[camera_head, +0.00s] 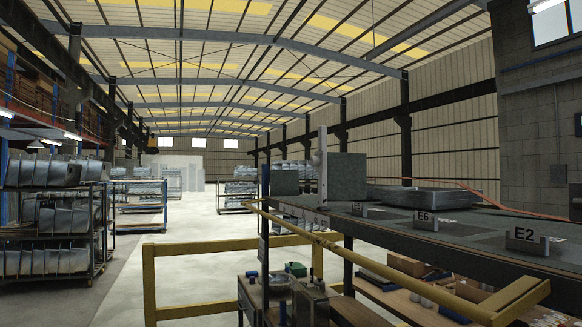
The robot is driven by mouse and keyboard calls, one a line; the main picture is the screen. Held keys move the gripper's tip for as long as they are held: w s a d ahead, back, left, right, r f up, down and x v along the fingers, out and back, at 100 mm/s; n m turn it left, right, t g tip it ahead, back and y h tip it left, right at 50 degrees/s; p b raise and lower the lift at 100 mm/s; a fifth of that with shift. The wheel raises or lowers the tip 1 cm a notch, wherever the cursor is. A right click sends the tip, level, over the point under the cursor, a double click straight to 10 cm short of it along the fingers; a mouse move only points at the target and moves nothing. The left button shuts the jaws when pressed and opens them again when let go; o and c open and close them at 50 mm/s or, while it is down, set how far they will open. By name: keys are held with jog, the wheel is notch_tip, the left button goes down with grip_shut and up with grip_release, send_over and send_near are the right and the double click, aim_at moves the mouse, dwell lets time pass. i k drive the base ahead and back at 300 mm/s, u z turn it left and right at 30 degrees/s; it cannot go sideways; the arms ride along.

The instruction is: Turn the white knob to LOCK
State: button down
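A small pale round shape (315,157), which may be the white knob, shows at the left side of a narrow upright light plate (323,180). The plate stands at the far left end of the dark workbench (450,236). It is too small to read any LOCK marking or tell how the knob is turned. My gripper is not in view.
Grey-green blocks (347,181) and (285,183) flank the plate. A metal tray (425,197) and label stands E6 (425,220) and E2 (526,240) sit on the bench. A yellow rail (235,244) runs in front.

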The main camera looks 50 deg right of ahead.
aim_at(314, 161)
jog(key=u, duration=0.55)
jog(key=i, duration=1.75)
jog(key=z, duration=2.85)
